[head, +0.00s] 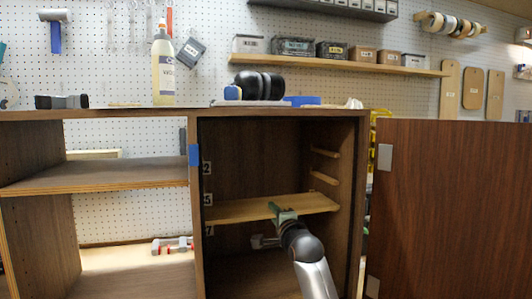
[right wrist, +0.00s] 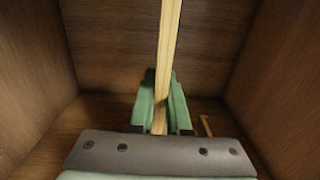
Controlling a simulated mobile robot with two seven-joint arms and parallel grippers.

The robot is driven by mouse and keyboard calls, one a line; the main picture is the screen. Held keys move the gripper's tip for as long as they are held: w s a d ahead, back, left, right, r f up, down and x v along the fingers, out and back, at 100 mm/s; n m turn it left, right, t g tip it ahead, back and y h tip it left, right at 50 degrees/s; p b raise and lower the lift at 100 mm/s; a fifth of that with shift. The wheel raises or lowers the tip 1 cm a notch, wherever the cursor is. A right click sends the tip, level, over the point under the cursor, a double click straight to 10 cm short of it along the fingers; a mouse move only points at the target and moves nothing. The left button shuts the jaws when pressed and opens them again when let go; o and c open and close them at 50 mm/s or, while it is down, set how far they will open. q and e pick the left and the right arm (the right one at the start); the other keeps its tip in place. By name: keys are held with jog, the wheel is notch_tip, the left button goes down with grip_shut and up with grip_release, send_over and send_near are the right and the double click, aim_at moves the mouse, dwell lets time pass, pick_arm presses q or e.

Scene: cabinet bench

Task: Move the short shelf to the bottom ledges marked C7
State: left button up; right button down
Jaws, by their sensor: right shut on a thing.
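The short shelf (head: 255,208) is a light wooden board inside the open right compartment of the cabinet. It lies roughly level, near the label 5 (head: 208,199) on the left inner wall. Whether it rests on ledges there is not clear. My right gripper (head: 284,212) is shut on the shelf's front edge. In the right wrist view the shelf (right wrist: 168,45) shows edge-on between the green fingers (right wrist: 160,105). A lower label (head: 210,231), partly hidden, seems to read 7; its ledge is not clear in the head view. My left gripper is not in view.
Two ledges (head: 325,152) show higher on the right inner wall. The cabinet door (head: 450,200) stands open at right. A clamp-like tool (head: 172,245) lies in the left compartment. A bottle (head: 162,75) and ear defenders (head: 258,85) stand on the cabinet top.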

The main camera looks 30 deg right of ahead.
jog(key=c, duration=0.8)
grip_release()
jog(key=shift+o, duration=0.4)
jog(key=shift+f, duration=0.2)
jog(key=shift+o, duration=1.2)
jog(key=shift+r, duration=0.1)
jog(key=p+v, duration=0.4)
jog(key=v, duration=0.8)
jog(key=shift+r, duration=0.1)
